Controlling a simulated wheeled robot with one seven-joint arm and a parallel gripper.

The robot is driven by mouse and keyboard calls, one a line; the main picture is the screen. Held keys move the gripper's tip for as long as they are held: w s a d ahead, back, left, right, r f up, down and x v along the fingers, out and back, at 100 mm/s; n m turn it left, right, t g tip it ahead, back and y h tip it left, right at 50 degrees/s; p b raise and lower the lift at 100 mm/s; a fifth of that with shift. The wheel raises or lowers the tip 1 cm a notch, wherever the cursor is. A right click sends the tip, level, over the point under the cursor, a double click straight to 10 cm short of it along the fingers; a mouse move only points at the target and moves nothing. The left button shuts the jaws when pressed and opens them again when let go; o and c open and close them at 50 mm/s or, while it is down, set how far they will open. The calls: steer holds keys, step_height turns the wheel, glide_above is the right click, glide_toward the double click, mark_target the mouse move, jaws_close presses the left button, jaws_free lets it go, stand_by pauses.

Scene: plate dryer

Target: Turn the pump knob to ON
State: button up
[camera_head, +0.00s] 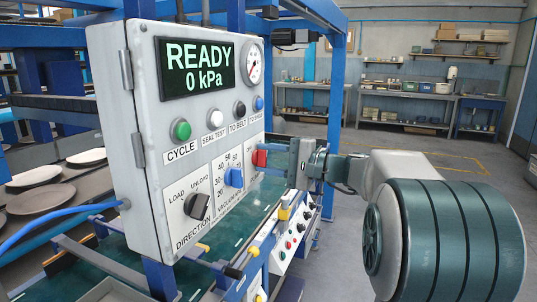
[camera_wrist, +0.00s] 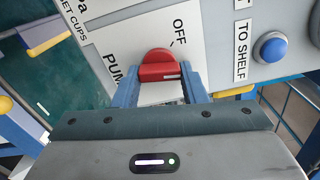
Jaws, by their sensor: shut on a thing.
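The red pump knob (camera_head: 260,158) is on the right part of the grey control box (camera_head: 140,215). In the wrist view, the knob (camera_wrist: 158,62) sits between my two blue fingers. The word OFF shows beside it and part of the word PUMP to its left. No ON label can be seen; my gripper covers the panel below the knob. A small white mark shows on the knob's near face, but I cannot tell its exact setting. My gripper (camera_wrist: 160,82) is shut on the knob; in the head view it (camera_head: 273,160) reaches in from the right.
A blue vacuum knob (camera_head: 234,177) and a black direction knob (camera_head: 197,206) are close to the left. Push buttons and a gauge (camera_head: 254,64) are above. The display (camera_head: 197,67) reads READY, 0 kPa. Blue frame posts stand behind; plates (camera_head: 36,176) lie at left.

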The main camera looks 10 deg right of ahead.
steer(key=shift+f+m+p, duration=0.1)
steer(key=shift+m+p, duration=1.9)
steer(key=shift+m, duration=1.4)
steer(key=shift+f, duration=0.1)
steer(key=o, duration=1)
steer(key=shift+s, duration=0.1)
steer(key=b+v, duration=0.1)
steer(key=v, duration=1.2)
steer(key=shift+s+d, duration=0.25)
steer(key=shift+d, duration=0.05)
